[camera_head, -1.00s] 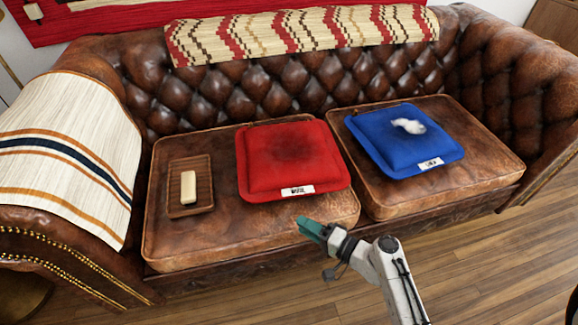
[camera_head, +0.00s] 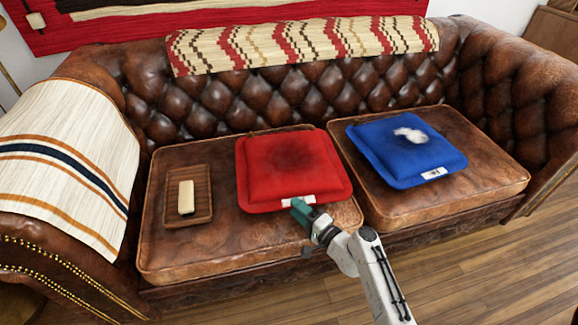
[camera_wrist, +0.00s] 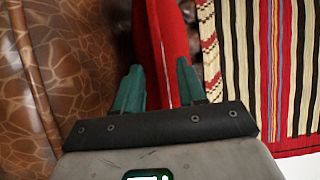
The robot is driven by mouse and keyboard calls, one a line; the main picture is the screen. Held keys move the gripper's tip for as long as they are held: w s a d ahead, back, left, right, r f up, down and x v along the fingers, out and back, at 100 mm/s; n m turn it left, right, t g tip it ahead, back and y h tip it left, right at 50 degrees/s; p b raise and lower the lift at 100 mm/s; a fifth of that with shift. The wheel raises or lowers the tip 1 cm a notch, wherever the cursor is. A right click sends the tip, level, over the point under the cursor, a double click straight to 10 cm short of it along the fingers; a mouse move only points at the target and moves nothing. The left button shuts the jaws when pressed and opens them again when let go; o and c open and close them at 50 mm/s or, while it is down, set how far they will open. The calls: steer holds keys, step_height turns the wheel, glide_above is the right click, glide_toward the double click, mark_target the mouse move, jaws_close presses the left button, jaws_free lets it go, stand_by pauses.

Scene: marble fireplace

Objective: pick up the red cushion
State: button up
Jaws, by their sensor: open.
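The red cushion (camera_head: 292,168) lies flat on the left seat of the brown leather sofa, with a dark smudge on top and a white label on its front edge. My gripper (camera_head: 299,206) is at that front edge, its green fingertips overlapping the label in the head view. In the wrist view the gripper (camera_wrist: 160,88) is open, with the cushion's edge (camera_wrist: 166,45) running between its two green fingers. I cannot tell whether either finger touches the cushion. Part of the label is hidden behind the fingertips.
A blue cushion (camera_head: 405,152) with a white patch lies on the right seat. A wooden tray (camera_head: 201,212) holding a cream block (camera_head: 186,197) is on the left seat. A striped throw (camera_head: 65,150) covers the left armrest and a patterned blanket (camera_head: 300,42) covers the backrest.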

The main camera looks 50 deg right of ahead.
steer(key=shift+w, duration=0.9)
jaws_close()
steer(key=shift+d+r, duration=0.1)
